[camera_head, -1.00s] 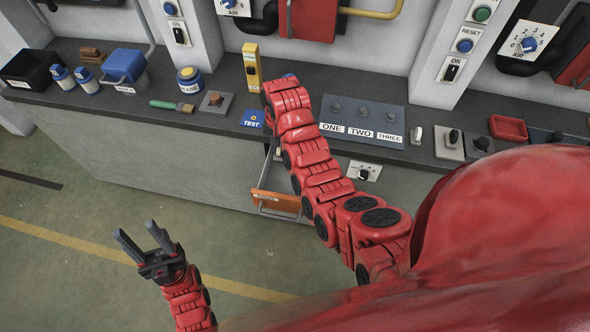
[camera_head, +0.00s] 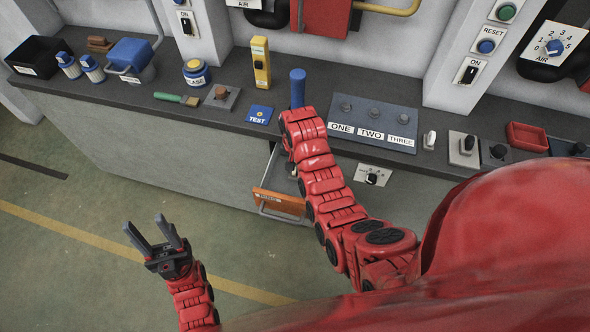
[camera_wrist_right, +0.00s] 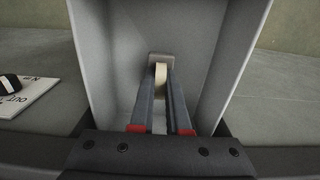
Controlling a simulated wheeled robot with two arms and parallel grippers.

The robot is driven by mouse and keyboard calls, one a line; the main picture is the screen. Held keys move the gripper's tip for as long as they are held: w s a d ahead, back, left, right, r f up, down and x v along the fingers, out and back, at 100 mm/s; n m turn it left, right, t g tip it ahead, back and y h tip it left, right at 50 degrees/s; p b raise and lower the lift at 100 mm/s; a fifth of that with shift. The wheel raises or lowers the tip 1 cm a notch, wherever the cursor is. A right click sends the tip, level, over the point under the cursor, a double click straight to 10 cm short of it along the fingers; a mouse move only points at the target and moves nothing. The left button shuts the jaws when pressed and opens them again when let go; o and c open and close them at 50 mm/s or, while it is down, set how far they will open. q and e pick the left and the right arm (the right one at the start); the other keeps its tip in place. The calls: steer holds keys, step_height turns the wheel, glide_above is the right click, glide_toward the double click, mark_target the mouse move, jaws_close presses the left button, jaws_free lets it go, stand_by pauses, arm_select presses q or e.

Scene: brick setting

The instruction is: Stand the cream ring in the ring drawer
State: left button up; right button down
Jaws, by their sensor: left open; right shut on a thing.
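In the right wrist view, the cream ring (camera_wrist_right: 160,77) shows edge-on as a narrow pale upright strip. It sits between the fingertips of my right gripper (camera_wrist_right: 161,86), which is shut on it. The gripper points down into the open grey ring drawer (camera_wrist_right: 210,55). A small grey block (camera_wrist_right: 160,57) lies just beyond the ring; I cannot tell whether they touch. My left gripper (camera_head: 152,230) is open and empty above the floor.
The bench above the drawer holds a blue upright handle (camera_head: 297,88), a yellow box (camera_head: 261,63) and a ONE-TWO-THREE panel (camera_head: 373,122). An IN/OUT switch plate (camera_head: 371,176) is right of the drawer. The floor around my left gripper is clear.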

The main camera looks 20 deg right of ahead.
steer(key=shift+f, duration=0.85)
steer(key=shift+w+f, duration=0.1)
steer(key=shift+f, duration=0.15)
steer(key=c, duration=0.9)
jaws_free()
